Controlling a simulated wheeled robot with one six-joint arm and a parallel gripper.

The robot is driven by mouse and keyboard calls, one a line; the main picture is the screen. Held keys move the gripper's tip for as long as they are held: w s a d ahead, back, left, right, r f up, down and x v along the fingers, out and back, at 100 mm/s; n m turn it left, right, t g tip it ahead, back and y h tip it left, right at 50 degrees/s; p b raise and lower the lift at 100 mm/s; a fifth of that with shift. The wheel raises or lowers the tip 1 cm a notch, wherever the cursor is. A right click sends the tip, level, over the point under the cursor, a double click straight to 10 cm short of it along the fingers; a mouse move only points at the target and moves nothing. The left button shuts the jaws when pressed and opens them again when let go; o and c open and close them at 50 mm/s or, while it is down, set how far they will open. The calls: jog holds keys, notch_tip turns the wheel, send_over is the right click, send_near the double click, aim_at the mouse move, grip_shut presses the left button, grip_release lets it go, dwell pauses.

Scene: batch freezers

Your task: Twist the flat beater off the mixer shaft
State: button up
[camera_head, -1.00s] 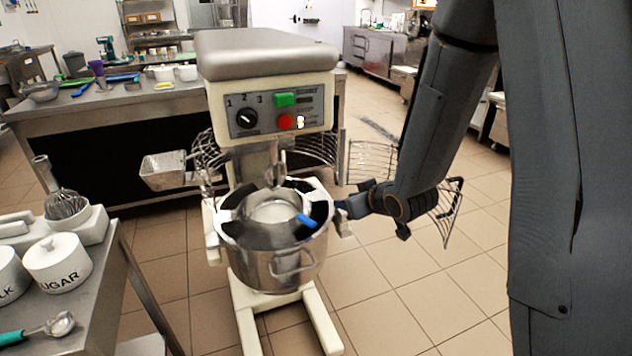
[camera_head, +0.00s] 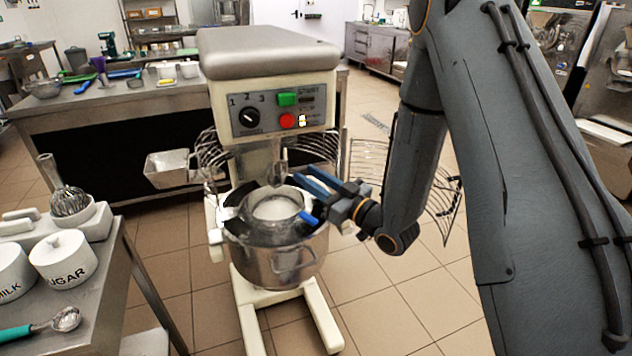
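The cream floor mixer (camera_head: 262,85) stands in the middle of the view. Its metal shaft (camera_head: 279,174) comes down from the head over the steel bowl (camera_head: 275,262). I cannot make out the flat beater clearly; it is hidden or blends with the metal around the shaft. My gripper (camera_head: 303,173) reaches in from the right above the bowl's right rim, its blue fingers pointing left to just right of the shaft. The fingers look parted, with nothing seen between them. I see no clear contact with the shaft.
A small blue piece (camera_head: 309,218) shows at the bowl's right rim. The wire guard (camera_head: 400,190) stands swung out behind my arm. A metal chute (camera_head: 167,165) juts out left of the mixer. A side table (camera_head: 95,290) holds canisters and a whisk. Floor is clear in front.

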aim_at(277, 155)
jog(key=shift+b+x, duration=1)
jog(key=shift+x, duration=5.6)
grip_shut()
